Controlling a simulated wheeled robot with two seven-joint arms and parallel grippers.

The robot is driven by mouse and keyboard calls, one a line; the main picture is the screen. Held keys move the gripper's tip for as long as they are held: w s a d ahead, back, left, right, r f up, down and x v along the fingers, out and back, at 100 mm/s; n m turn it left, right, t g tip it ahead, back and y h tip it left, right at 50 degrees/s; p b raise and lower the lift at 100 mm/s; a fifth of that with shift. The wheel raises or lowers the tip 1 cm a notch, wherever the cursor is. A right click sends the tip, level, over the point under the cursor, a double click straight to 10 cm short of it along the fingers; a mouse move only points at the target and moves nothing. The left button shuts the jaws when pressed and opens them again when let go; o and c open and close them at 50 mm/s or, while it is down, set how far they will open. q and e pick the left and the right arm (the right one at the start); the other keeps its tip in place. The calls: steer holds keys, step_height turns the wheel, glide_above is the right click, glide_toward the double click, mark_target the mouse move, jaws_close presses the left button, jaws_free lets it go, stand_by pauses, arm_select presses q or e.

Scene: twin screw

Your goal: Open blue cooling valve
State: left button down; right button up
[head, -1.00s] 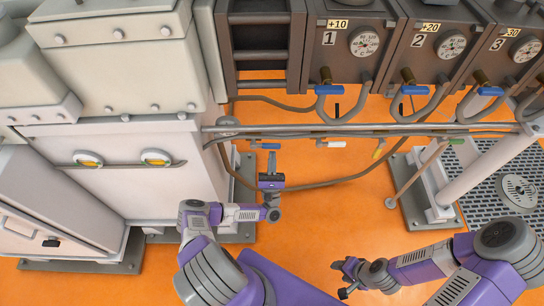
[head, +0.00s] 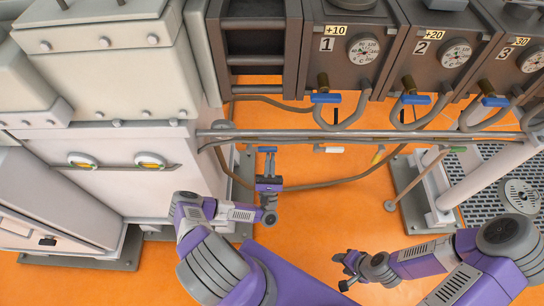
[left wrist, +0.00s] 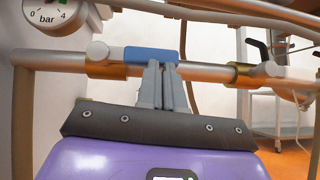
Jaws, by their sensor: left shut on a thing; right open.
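The blue valve handle (head: 267,149) is on the low pipe run at the left, mostly behind my left gripper (head: 267,162). In the left wrist view the blue handle (left wrist: 150,54) lies across the tips of my left fingers, in line with a pipe that has brass fittings (left wrist: 105,66) on both sides. My left gripper (left wrist: 163,80) is shut on this handle, its fingers close together. My right gripper (head: 347,270) is open and empty over the orange floor, far from the valve.
A white handle (head: 333,149), a yellow handle (head: 378,155) and a green handle (head: 457,149) sit further right along the pipes. Three blue handles, one of them the left one (head: 326,98), hang under gauge boxes. A pale cabinet (head: 110,195) stands close left of my left arm.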

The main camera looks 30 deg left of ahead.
arm_select(q)
steer(key=shift+w+a+r, duration=0.15)
steer(key=shift+w+r, duration=0.05)
steer(key=shift+r, duration=0.1)
steer(key=shift+f, duration=0.25)
steer(key=w+f+b+v, duration=0.1)
steer(key=w+f+v, duration=0.1)
steer(key=v, duration=1.1)
steer(key=shift+a, duration=0.25)
steer(key=shift+s+f, duration=0.1)
